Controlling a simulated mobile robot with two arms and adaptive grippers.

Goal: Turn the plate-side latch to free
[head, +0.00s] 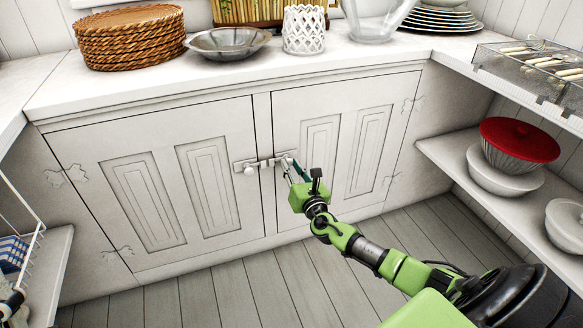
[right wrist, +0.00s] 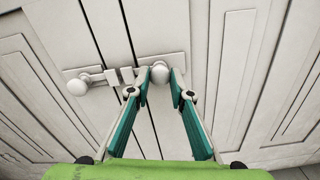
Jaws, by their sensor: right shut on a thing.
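A white latch (head: 262,163) bridges the gap between two closed cabinet doors. It has a round knob on the left (right wrist: 77,87) and another round knob on the right door's plate (right wrist: 160,73). My right gripper (head: 290,168) reaches up to the right-hand end of the latch. In the right wrist view its teal fingers (right wrist: 161,77) are closed around the right knob, one on each side. In the head view the fingers hide most of this knob.
The counter (head: 225,75) above holds woven mats (head: 130,38), a metal bowl (head: 228,41), a white lattice holder (head: 304,30) and stacked plates (head: 440,18). Open shelves on the right hold bowls with a red lid (head: 519,139). A wire rack (head: 35,240) stands at left.

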